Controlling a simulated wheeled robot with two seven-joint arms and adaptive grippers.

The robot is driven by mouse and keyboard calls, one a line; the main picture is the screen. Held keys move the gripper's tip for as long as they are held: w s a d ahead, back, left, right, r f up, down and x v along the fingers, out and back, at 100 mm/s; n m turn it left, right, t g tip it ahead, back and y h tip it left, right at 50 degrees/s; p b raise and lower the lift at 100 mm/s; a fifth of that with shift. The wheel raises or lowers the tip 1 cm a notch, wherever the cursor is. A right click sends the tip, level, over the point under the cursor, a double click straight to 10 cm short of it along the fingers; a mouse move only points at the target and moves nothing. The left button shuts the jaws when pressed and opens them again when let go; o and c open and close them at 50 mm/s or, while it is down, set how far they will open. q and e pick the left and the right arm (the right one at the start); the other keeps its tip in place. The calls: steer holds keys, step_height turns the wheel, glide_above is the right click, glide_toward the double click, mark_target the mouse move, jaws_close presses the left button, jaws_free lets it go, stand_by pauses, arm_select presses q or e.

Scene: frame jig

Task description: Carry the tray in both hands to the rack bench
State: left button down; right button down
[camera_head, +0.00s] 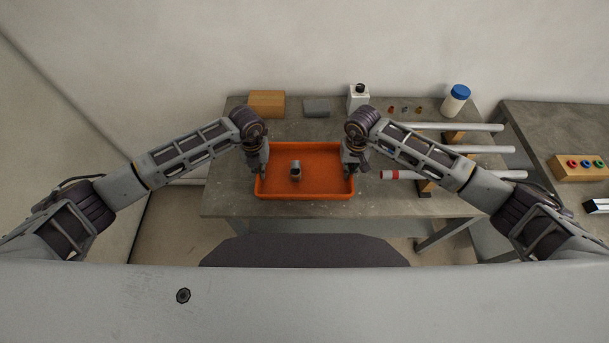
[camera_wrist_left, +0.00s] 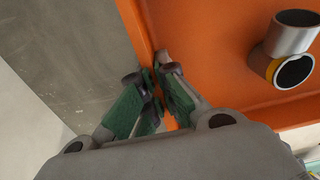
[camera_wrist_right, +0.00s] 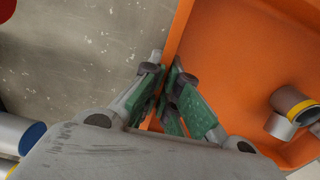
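An orange tray (camera_head: 320,188) is over the grey bench in the head view, near its front edge; I cannot tell whether it touches the bench.
A cardboard-coloured box (camera_head: 267,103), a grey block (camera_head: 316,107), a white bottle (camera_head: 358,97) and a blue-lidded jar (camera_head: 456,100) stand behind. White tubes (camera_head: 460,175) lie on wooden supports to the right. A second bench (camera_head: 545,125) at the right holds a block with coloured rings (camera_head: 582,167).

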arm_select(q)
steer(key=c, duration=2.2)
jaws_free()
steer(key=shift+a+f, duration=0.1)
steer(key=shift+f, duration=0.1)
arm_select(e)
steer(key=c, duration=2.2)
jaws_free()
steer(key=shift+f, duration=0.2)
arm_select(q)
steer(key=o, duration=0.6)
steer(key=shift+c, duration=0.2)
arm_select(e)
steer(key=o, duration=0.6)
steer(key=shift+c, duration=0.2)
arm_select(q)
steer(key=shift+r, duration=0.15)
step_height(320, 180, up, 12)
arm_select(e)
steer(key=shift+r, duration=0.15)
step_height(320, 180, up, 12)
arm_select(q)
steer(key=shift+s, duration=0.1)
arm_select(e)
steer(key=shift+s, duration=0.1)
